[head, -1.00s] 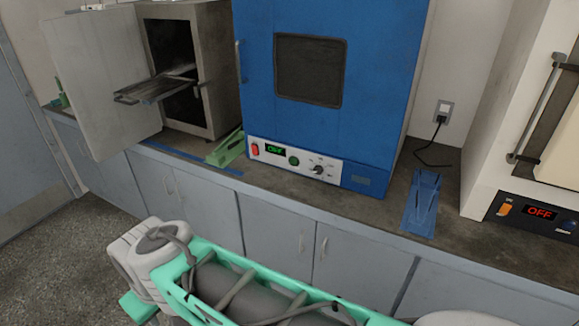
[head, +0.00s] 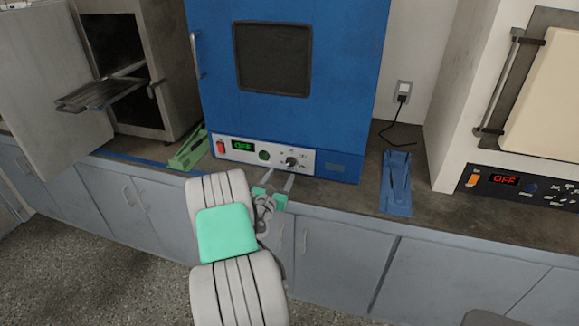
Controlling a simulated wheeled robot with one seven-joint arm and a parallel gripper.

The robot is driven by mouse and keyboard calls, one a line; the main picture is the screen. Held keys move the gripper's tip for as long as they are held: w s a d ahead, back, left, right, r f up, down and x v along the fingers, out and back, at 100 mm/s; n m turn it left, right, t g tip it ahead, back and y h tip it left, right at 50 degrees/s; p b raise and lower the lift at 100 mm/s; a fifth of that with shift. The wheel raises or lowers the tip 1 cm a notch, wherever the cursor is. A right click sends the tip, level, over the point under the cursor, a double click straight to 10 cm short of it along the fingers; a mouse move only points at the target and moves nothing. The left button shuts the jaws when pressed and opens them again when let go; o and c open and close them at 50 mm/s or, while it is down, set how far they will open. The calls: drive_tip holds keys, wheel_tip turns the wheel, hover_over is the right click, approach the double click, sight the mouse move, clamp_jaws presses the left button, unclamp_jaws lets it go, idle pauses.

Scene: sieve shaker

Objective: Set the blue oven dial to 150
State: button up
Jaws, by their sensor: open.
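The blue oven (head: 345,75) stands on the counter with its door shut. Its white control panel (head: 325,160) runs along the bottom front, with a red switch (head: 220,147), a green display (head: 243,146) reading OFF, a green round button (head: 264,155) and a dark dial (head: 291,162) with marks around it. The marks are too small to read. My gripper (head: 278,182) is open, just below and in front of the dial, with its fingers pointing toward the panel. I cannot tell whether a finger touches the panel.
A grey oven (head: 180,60) with its door open and a rack (head: 100,94) sticking out stands at left. A green holder (head: 188,149) and a blue holder (head: 396,183) flank the blue oven. A white oven (head: 455,110) with a red OFF display stands at right.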

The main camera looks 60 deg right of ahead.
sight(290, 163)
drive_tip(key=shift+s+d+f+n, duration=0.15)
drive_tip(key=shift+s+d+n, duration=0.25)
drive_tip(key=shift+n, duration=0.2)
drive_tip(key=d, duration=0.2)
drive_tip(key=w+d+p, duration=0.1)
drive_tip(key=d, duration=0.4)
drive_tip(key=shift+w+d, duration=0.15)
drive_tip(key=shift+d, duration=0.05)
drive_tip(key=shift+c, duration=0.3)
clamp_jaws()
